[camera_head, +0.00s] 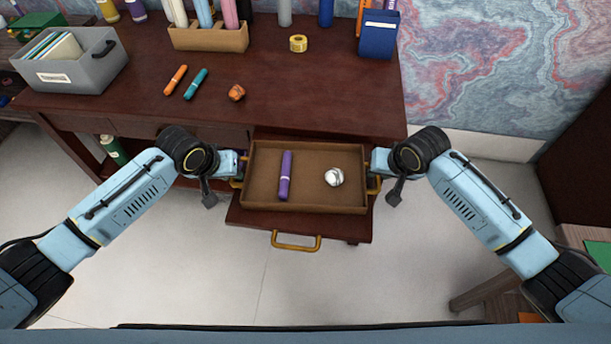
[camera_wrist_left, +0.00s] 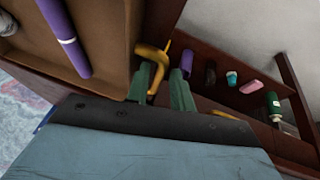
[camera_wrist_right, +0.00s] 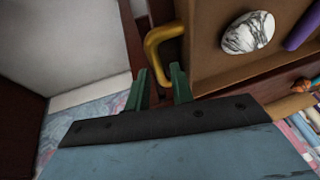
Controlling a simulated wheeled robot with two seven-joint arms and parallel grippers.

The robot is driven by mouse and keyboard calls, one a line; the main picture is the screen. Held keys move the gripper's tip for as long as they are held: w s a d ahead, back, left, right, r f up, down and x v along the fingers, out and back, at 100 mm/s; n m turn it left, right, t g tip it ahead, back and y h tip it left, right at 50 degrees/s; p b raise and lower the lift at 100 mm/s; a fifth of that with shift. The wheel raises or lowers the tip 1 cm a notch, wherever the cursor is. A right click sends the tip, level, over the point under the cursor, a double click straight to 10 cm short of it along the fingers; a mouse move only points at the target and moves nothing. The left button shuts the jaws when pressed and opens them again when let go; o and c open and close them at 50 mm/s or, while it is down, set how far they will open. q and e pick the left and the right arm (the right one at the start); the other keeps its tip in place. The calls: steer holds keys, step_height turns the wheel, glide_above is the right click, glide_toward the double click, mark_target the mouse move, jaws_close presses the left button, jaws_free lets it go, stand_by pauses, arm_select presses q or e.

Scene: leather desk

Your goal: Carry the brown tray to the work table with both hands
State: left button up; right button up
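The brown tray (camera_head: 318,204) lies level on the pulled-out drawer of the desk. It holds a purple marker (camera_head: 285,176) and a white veined round stone (camera_head: 334,177). It has a yellow handle at each short end. My left gripper (camera_wrist_left: 160,84) is open at the left handle (camera_wrist_left: 153,58), with the handle's end between its green fingers. My right gripper (camera_wrist_right: 160,85) is open at the right handle (camera_wrist_right: 153,48), which reaches between its fingers. Neither gripper is visibly closed on a handle. In the head view both fingertips are largely hidden by the wrists.
The drawer (camera_head: 345,227) has its own gold pull (camera_head: 296,241) in front. On the desk top (camera_head: 330,95) are a grey file box (camera_head: 70,73), orange and teal markers, yellow tape (camera_head: 298,43) and a blue box (camera_head: 378,35). A wooden table edge (camera_head: 485,294) shows at lower right.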

arm_select(q)
steer(key=shift+w+f, duration=0.15)
steer(key=shift+f, duration=0.2)
arm_select(e)
steer(key=shift+w+f, duration=0.15)
steer(key=shift+f, duration=0.25)
arm_select(q)
jaws_close()
arm_select(e)
jaws_close()
arm_select(q)
steer(key=shift+d, duration=0.1)
